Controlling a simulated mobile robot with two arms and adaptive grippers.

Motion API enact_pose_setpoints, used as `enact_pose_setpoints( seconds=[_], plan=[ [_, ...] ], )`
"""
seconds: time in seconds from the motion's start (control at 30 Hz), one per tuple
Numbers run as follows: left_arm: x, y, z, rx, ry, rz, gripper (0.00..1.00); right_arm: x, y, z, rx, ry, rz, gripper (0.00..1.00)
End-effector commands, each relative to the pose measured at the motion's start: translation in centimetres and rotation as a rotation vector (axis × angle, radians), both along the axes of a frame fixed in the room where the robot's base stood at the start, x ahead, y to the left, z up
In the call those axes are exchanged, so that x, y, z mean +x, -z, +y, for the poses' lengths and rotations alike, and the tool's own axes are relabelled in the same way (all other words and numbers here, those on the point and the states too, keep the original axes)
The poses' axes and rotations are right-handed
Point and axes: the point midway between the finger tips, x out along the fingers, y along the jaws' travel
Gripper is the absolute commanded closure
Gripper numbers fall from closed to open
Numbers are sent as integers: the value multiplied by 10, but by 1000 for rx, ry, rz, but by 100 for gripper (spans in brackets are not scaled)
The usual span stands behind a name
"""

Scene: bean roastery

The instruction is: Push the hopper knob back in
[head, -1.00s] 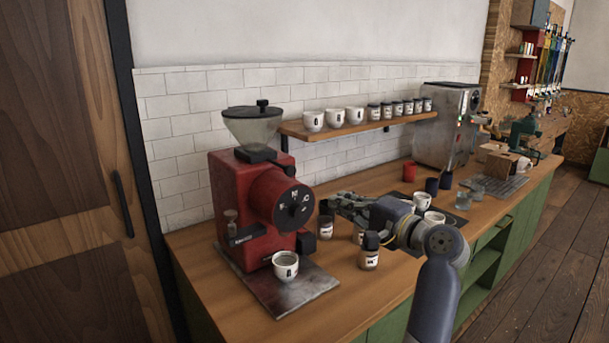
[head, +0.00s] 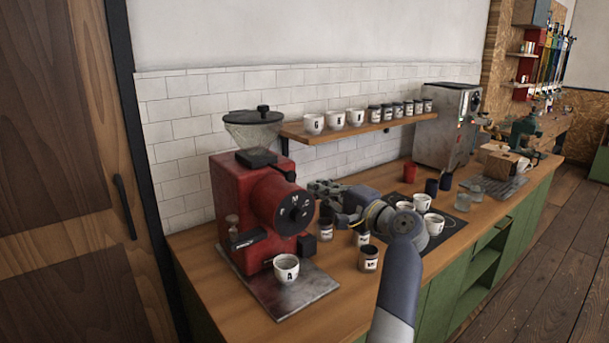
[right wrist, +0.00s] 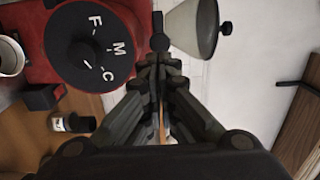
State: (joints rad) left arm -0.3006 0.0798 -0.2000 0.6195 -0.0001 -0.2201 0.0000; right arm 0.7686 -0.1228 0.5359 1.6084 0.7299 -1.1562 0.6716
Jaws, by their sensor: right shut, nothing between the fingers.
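The red grinder (head: 240,200) stands on the counter with a clear hopper (head: 255,132) on top. The dark hopper knob (head: 290,176) sticks out from under the hopper on the right side. My right gripper (head: 314,187) is shut and empty, pointing left at the knob. Its fingertips (right wrist: 160,62) are close to the knob; I cannot tell whether they touch. My left gripper is not in view.
The lettered dial (head: 295,213) faces front, just below and left of my right gripper. A white cup (head: 286,268) stands on the grinder's metal base plate (head: 315,285). Jars (head: 369,258) stand below my gripper. A wall shelf (head: 350,129) with cups and jars is behind.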

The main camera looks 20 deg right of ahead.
Motion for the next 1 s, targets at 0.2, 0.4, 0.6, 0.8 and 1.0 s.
enact_pose_setpoints(
  seconds=[0.2,0.4,0.6,0.8,1.0],
  plan=[
    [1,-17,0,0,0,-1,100,34,-4,15,2,-2,2,100],
    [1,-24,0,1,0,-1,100,52,-3,21,3,1,1,100],
    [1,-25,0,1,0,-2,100,59,-1,24,1,1,1,100],
    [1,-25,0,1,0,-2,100,59,-1,24,1,1,1,100],
    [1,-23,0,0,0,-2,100,61,0,25,1,0,1,100]
  ],
)
